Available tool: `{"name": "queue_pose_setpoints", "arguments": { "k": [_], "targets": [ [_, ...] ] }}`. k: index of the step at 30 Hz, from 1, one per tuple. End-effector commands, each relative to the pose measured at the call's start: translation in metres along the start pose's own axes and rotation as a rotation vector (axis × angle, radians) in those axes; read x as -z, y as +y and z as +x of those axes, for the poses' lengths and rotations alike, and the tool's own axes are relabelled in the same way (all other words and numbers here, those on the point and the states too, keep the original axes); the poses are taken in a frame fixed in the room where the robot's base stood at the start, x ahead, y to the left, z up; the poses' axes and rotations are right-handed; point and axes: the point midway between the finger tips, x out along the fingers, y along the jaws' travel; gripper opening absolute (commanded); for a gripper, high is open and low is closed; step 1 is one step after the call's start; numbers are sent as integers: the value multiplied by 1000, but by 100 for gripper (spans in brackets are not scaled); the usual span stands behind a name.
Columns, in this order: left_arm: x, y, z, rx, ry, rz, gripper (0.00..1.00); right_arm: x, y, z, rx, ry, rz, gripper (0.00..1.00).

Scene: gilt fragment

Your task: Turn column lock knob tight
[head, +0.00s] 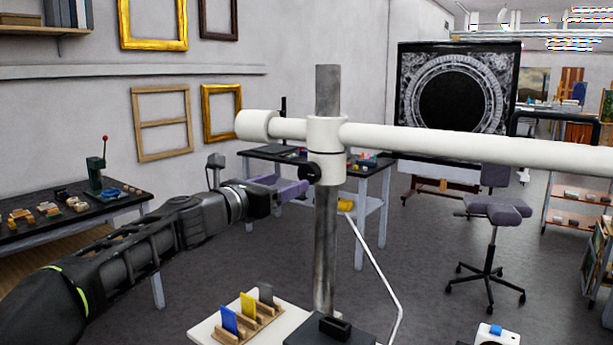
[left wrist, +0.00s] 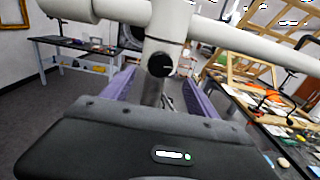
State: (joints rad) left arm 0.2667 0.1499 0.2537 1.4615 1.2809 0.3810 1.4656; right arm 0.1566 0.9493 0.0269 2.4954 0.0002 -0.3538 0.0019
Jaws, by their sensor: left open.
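The small black lock knob (head: 311,172) sits on the side of the white collar (head: 327,135) on the upright grey metal column (head: 326,245). My left gripper (head: 291,185) has purple fingers and reaches in from the left, its tips close to the knob and slightly lower in the picture. In the left wrist view the knob (left wrist: 160,65) shows its round face with a pale mark, above and between the two spread fingers (left wrist: 159,80). The gripper is open with nothing held. Whether a fingertip touches the column cannot be told. My right gripper is not in view.
A long white horizontal arm (head: 450,143) runs through the collar top. Below stand a base with a black block (head: 333,327) and a white board (head: 205,328) with coloured cards in wooden holders. A thin white cable (head: 375,265) hangs right of the column.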

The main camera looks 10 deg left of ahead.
Motion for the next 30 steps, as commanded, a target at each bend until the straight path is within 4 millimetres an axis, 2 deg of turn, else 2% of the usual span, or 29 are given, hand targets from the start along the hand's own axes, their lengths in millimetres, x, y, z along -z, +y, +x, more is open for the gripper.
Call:
{"name": "queue_pose_setpoints", "arguments": {
  "k": [5,18,22,30],
  "targets": [
    [-1,0,10,1,1,-1,68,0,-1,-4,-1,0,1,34],
    [-2,-1,71,3,1,-1,68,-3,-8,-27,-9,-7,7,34],
    [0,0,78,1,1,-1,68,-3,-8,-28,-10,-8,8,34],
    [1,0,78,1,0,0,66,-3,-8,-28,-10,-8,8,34]
  ]
}}
